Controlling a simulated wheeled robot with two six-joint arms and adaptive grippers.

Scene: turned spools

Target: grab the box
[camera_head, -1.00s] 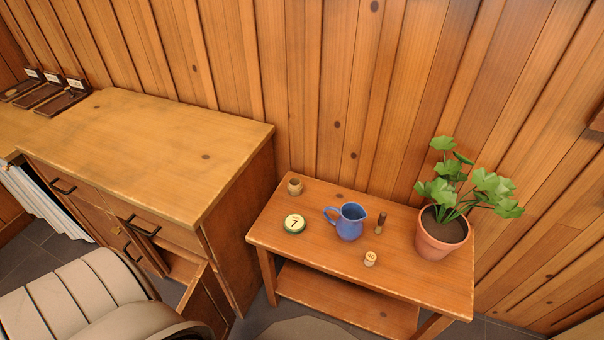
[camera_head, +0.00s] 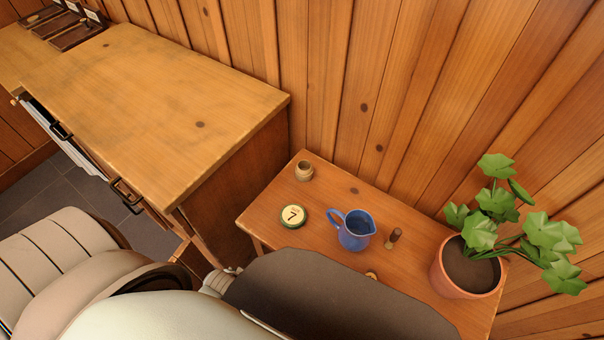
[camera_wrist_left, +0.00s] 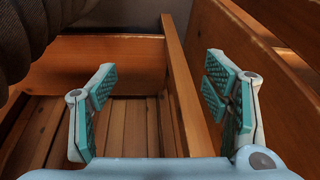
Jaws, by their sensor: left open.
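No thing in the frames is plainly recognizable as a box. In the left wrist view my left gripper (camera_wrist_left: 160,88) is open, with teal pads apart on both sides. An upright wooden panel edge (camera_wrist_left: 183,90) lies between the fingers in the picture. I cannot tell whether they reach around it. To its left is an open wooden compartment (camera_wrist_left: 92,70) with a slatted floor. It looks empty where it shows. My own arm hides the lower middle of the head view, and I cannot make out the left gripper there. My right gripper is not in view.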

